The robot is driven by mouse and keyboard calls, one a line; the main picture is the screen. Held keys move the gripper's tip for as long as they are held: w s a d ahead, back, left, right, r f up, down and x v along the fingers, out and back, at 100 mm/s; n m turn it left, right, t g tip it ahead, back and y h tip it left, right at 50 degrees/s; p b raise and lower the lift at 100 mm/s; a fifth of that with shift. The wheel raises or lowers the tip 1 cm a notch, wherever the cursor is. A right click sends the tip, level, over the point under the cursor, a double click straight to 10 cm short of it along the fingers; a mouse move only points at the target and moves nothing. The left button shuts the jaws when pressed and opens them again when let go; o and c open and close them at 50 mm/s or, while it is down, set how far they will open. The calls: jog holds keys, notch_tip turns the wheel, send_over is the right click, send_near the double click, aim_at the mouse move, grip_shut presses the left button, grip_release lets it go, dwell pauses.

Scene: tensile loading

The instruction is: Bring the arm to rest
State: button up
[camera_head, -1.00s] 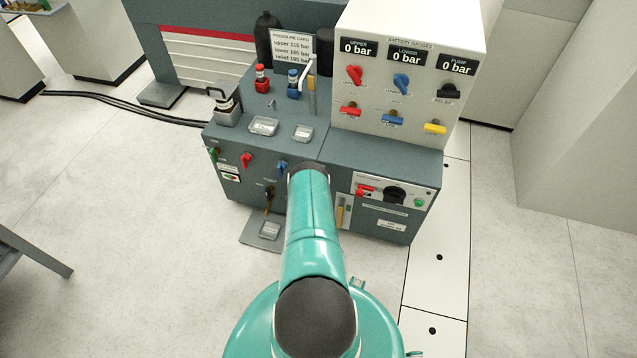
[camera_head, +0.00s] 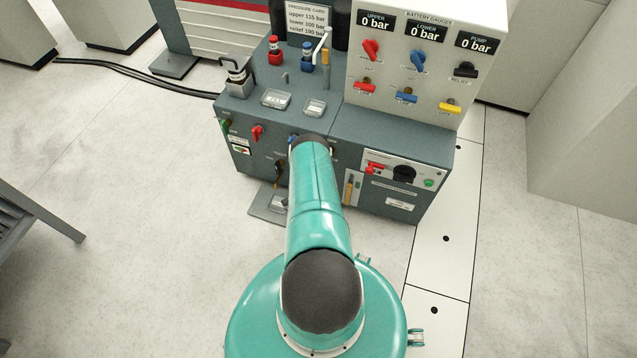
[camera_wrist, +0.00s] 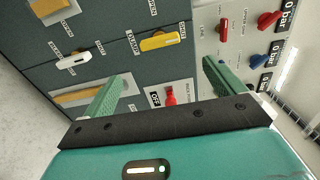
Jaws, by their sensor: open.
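My teal arm reaches forward from my round body in the head view, toward the front of a dark grey machine (camera_head: 285,165). The gripper is hidden in the head view behind the arm. In the wrist view my gripper (camera_wrist: 160,92) shows its two green fingers apart, with nothing between them. Beyond the fingers are the machine's dark panel (camera_wrist: 120,68), a yellow handle (camera_wrist: 160,41), a white handle (camera_wrist: 72,61) and a red switch (camera_wrist: 170,95) on a white plate. I cannot tell exactly how far the fingers are from the panel; no touch shows.
A white gauge panel (camera_head: 420,75) stands on the machine's right, its displays reading 0 bar. A card (camera_head: 306,20) lists pressures. Black cables (camera_head: 140,78) run across the floor on the left. A grey frame (camera_head: 40,225) stands at far left. Pale floor (camera_head: 130,200) is open between.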

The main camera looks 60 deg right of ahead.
dwell(0.4)
jog(key=w+d+r+n+t+y, duration=0.2)
jog(key=w+r+n+t, duration=0.15)
jog(key=w+r, duration=0.65)
jog(key=w+d+r+n+t+y, duration=0.1)
jog(key=w+r+n+t+y, duration=0.2)
jog(key=w+r, duration=0.75)
jog(key=w+a+r+n+t+y, duration=0.1)
jog(key=w+a+r+n+y, duration=0.2)
jog(key=w+a+r+n, duration=0.5)
jog(key=w+a+r+n+y, duration=0.25)
jog(key=w+a+r, duration=0.4)
jog(key=r, duration=0.55)
jog(key=s+a+r+n+g+y, duration=0.1)
jog(key=s+a+r+n+y, duration=0.25)
jog(key=a+r, duration=0.6)
jog(key=s+a+r+n+y, duration=0.2)
jog(key=s+a+r+n, duration=0.3)
jog(key=a+r, duration=0.45)
jog(key=s+a+r+n+g+y, duration=0.1)
jog(key=s+a+n+g, duration=0.1)
jog(key=s+a+n, duration=0.2)
jog(key=s+a+r+n+g, duration=0.1)
jog(key=s+a+n, duration=0.4)
jog(key=s, duration=1.5)
jog(key=a+r, duration=0.1)
jog(key=a, duration=0.3)
jog(key=shift+s+a+r+g+y, duration=0.2)
jog(key=shift+s+a+g+y, duration=0.15)
jog(key=shift+y, duration=0.05)
